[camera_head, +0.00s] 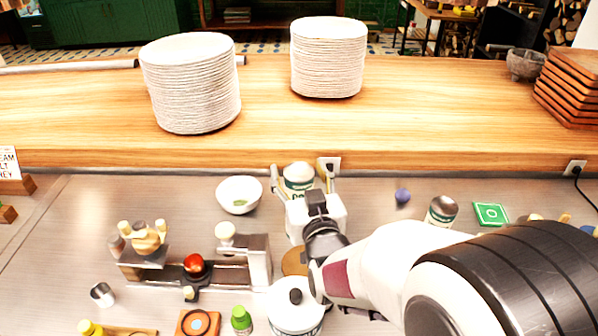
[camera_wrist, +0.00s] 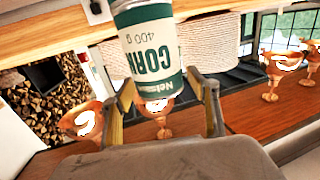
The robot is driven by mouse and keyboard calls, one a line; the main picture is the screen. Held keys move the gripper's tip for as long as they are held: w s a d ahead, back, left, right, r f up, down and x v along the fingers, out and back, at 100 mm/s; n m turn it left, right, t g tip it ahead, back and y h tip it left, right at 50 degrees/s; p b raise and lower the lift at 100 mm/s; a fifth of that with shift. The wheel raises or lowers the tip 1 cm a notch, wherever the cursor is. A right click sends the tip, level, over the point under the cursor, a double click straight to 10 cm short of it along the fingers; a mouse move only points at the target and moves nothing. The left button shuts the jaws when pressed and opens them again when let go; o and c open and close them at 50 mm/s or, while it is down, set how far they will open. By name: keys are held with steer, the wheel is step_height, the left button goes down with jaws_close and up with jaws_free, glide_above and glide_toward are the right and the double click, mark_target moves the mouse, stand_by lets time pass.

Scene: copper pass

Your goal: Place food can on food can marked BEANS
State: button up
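A white can with green lettering (camera_head: 299,179) stands upright at the back of the metal counter, between the fingers of my gripper (camera_head: 302,170). In the wrist view a can marked CORN 400 g (camera_wrist: 152,45) fills the space ahead of my fingers (camera_wrist: 162,85). The fingers look open, one on each side of the can, with small gaps in the head view. I cannot tell whether either finger touches it. Another can with a dark lid and green label (camera_head: 441,211) stands to the right on the counter. Its lettering is too small to read.
A white bowl (camera_head: 239,195) sits just left of my gripper. A blue round item (camera_head: 402,195) and a green square (camera_head: 491,214) lie to the right. A white lidded pot (camera_head: 295,312) is in front. The raised wooden counter (camera_head: 270,120) bears plate stacks behind.

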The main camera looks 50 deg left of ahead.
steer(key=shift+r, duration=0.2)
steer(key=v, duration=1.2)
stand_by(0.4)
steer(key=shift+w, duration=0.1)
stand_by(0.7)
steer(key=w+d+r+m+h, duration=0.1)
steer(key=w+d+m+h, duration=0.4)
steer(key=d, duration=0.8)
steer(key=w+d+r+m+h, duration=0.1)
steer(key=w+d+h, duration=0.4)
steer(key=d, duration=0.8)
steer(key=s+d+m+g+h, duration=0.1)
steer(key=s+d+m+h, duration=0.1)
steer(key=s+d, duration=0.6)
steer(key=s+d+f+m+g+h, duration=0.1)
steer(key=s+d, duration=0.7)
steer(key=d, duration=0.9)
steer(key=m+g+h, duration=0.1)
steer(key=m, duration=0.1)
steer(key=shift+s+f+m+g+h, duration=0.15)
steer(key=shift+s+m+g+h, duration=0.15)
steer(key=shift+h, duration=0.1)
